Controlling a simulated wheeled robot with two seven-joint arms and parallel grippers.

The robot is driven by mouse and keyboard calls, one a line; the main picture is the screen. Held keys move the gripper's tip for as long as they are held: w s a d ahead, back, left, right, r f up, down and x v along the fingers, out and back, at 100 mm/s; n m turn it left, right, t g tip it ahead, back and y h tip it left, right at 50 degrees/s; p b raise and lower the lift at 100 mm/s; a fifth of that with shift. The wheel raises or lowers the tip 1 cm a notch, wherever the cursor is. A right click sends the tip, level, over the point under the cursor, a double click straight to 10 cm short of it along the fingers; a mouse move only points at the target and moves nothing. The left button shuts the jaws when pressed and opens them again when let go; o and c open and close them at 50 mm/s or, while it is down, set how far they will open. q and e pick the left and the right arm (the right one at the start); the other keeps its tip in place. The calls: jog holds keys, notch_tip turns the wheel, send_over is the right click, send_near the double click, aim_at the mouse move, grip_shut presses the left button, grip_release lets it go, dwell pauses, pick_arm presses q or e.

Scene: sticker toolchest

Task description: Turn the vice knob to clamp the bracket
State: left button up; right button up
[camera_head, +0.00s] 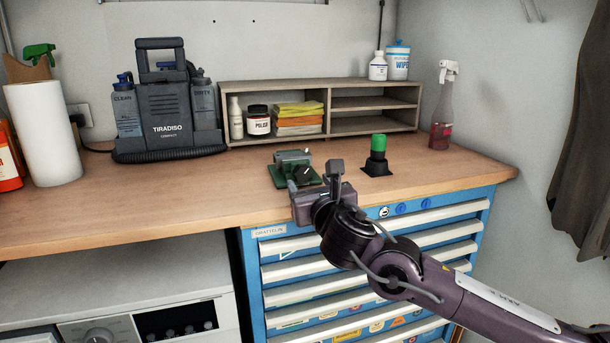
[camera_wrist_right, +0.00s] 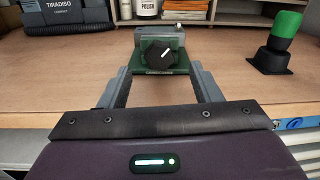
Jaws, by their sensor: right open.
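A small green vice (camera_head: 280,178) stands on the wooden worktop near its front edge. A grey piece, perhaps the bracket (camera_head: 293,157), sits at its top; I cannot tell how firmly it is held. The black vice knob (camera_wrist_right: 159,54) with a white pointer line faces my right gripper in the right wrist view. My right gripper (camera_head: 316,178) is open in front of the vice. In the wrist view its two fingers (camera_wrist_right: 160,82) stand to either side of the knob, apart from it. My left gripper is not in view.
A black holder with a green-topped cylinder (camera_head: 378,145) stands right of the vice. Behind are a wooden shelf unit (camera_head: 325,112) and a grey cleaning machine (camera_head: 166,115). A spray bottle (camera_head: 442,110) stands at the right. Worktop (camera_head: 160,195) left of the vice is clear.

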aim_at(303, 175)
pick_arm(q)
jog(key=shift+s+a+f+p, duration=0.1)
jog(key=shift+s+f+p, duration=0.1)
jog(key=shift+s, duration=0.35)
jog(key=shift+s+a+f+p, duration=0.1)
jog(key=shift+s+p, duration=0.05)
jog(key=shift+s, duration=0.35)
pick_arm(e)
jog(key=shift+x, duration=2.5)
jog(key=c, duration=1)
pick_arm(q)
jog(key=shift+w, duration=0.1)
